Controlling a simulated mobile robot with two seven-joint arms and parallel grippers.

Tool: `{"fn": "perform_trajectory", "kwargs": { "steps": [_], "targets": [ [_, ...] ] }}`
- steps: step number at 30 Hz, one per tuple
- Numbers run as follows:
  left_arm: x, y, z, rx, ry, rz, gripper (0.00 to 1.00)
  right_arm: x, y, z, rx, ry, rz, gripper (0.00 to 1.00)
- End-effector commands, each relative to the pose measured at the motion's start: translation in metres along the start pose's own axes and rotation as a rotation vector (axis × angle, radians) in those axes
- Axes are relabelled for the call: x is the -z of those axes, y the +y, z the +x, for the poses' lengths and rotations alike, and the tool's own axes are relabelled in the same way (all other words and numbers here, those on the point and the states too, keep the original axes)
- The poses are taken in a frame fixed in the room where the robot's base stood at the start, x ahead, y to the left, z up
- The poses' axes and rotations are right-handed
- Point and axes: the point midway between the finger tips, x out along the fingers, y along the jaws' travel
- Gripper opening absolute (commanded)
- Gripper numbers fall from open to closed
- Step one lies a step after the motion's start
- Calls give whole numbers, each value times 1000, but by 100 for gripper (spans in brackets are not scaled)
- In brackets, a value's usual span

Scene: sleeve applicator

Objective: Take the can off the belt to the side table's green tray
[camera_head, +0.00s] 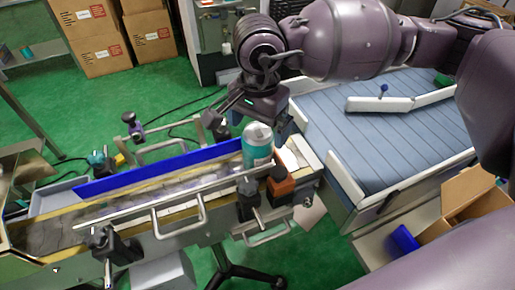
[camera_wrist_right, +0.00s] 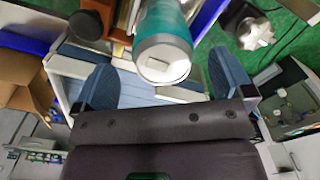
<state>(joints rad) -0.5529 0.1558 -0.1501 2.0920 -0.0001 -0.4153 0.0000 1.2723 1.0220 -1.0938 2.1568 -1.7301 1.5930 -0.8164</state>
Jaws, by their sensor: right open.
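The can (camera_head: 257,146), teal with a pale grey top, stands upright at the right end of the narrow belt (camera_head: 150,195). My right gripper (camera_head: 250,122) is open just behind and above the can, pointing down. In the right wrist view the can (camera_wrist_right: 165,35) shows at the top centre, ahead of the space between the two blue-grey fingers (camera_wrist_right: 164,80), with neither finger closed on it. My left gripper is not in view.
A blue guide wall (camera_head: 155,172) runs behind the belt, and a metal rail (camera_head: 180,205) runs in front. An orange-and-black sensor block (camera_head: 280,187) stands close to the can. A wide blue-grey conveyor (camera_head: 385,130) lies right. Cardboard boxes (camera_head: 95,35) stand at the back.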

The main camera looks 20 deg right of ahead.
Motion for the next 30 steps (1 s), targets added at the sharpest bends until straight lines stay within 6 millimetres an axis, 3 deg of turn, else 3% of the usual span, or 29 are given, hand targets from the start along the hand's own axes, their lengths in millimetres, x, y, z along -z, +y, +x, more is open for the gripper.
{"fn": "perform_trajectory", "kwargs": {
  "steps": [9,16,27,30],
  "targets": [
    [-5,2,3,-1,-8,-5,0,-2,-2,42,-5,-2,1,99],
    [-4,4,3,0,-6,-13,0,-2,-2,43,-2,-1,1,99],
    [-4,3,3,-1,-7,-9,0,-2,-2,42,-2,-1,1,44],
    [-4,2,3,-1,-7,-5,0,-2,-2,42,0,-1,0,33]
  ]
}}
